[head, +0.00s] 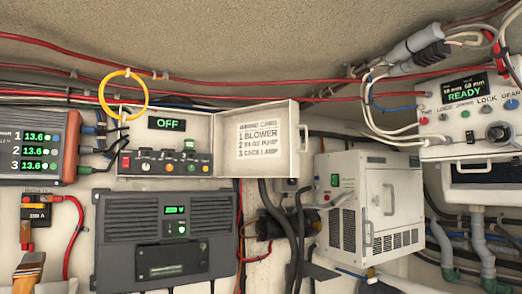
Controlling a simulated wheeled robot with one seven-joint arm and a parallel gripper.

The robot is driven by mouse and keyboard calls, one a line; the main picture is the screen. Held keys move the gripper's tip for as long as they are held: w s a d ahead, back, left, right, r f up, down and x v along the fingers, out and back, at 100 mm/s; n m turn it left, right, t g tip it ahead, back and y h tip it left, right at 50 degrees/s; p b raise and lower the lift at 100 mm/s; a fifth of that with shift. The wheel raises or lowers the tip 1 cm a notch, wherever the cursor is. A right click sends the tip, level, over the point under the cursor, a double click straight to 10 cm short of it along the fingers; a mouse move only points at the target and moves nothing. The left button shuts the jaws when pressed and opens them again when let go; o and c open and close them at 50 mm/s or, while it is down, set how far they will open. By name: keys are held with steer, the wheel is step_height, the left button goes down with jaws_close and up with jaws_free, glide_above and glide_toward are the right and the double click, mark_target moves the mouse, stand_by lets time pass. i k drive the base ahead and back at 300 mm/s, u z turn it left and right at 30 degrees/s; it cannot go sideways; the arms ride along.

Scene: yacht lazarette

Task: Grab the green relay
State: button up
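A small green block (189,145), which looks like the green relay, stands upright in an open wall box (132,137) left of centre. It sits at the right part of a row of small coloured parts and rises above its neighbours. The box has a dark display reading OFF (167,124) above the row. The box's lid (226,158) is swung open to the right and carries a printed list with blower, bilge pump and deck lamp. The parts are too small to make out in detail. My gripper is not in the head view.
A yellow ring (124,73) hangs at the box's upper left. A dark charger unit (110,237) is directly below. A white cabinet (338,168) stands right of the lid. A panel reading READY (455,143) is at upper right. Red cables (230,83) run above.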

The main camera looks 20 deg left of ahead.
mark_target(188, 144)
steer(key=z, duration=0.1)
steer(key=i, duration=0.35)
steer(key=u, duration=1.55)
